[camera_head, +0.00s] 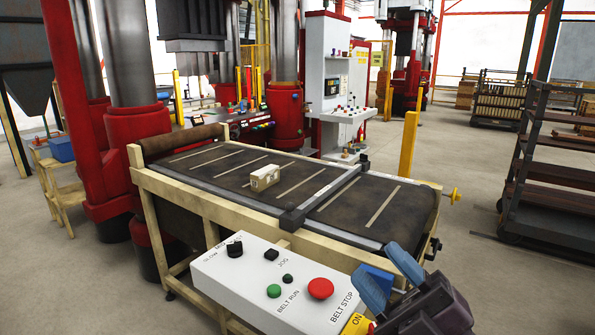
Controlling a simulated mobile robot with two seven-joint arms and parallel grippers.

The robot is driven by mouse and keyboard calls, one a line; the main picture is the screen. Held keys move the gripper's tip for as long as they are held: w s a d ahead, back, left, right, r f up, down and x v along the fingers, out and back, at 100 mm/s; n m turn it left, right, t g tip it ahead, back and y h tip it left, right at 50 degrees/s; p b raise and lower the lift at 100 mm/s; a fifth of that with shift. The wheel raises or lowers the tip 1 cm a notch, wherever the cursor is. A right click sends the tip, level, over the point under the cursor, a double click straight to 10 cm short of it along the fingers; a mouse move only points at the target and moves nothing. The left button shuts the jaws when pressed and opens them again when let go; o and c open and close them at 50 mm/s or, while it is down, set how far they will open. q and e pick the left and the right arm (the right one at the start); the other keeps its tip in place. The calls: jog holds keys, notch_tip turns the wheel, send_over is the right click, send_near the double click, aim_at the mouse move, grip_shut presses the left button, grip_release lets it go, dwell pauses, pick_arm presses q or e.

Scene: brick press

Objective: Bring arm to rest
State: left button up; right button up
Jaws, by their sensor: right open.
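My right gripper (380,267) is at the lower right, with two blue fingers set apart and nothing seen between them. It is close to the right end of a white control box (250,270), in front of the conveyor. I cannot tell whether it touches the box. The box has a black selector knob (234,249), a green belt run button (273,291) and a red belt stop button (320,288). A light brick (264,178) lies on the dark belt (215,172), left of the dark crossbar (325,198). My left gripper is not in view.
The conveyor's beige frame (230,207) fills the middle. A red press (145,120) stands at the left and a white control cabinet (330,75) behind the belt. A yellow post (407,143) and a rack (550,175) stand at the right. The floor between is clear.

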jog(key=w+d+f+m+t+h, duration=0.1)
jog(key=w+d+f+m+h, duration=0.1)
jog(key=d+f+m+h, duration=1.6)
jog(key=s+f+m+g+h, duration=0.2)
jog(key=s+f+m+g, duration=0.3)
jog(key=s+f+g, duration=1.05)
jog(key=w+f+t, duration=0.4)
jog(key=f+t, duration=0.6)
jog(key=shift+w+a+f+n, duration=0.25)
jog(key=shift+w+n, duration=0.05)
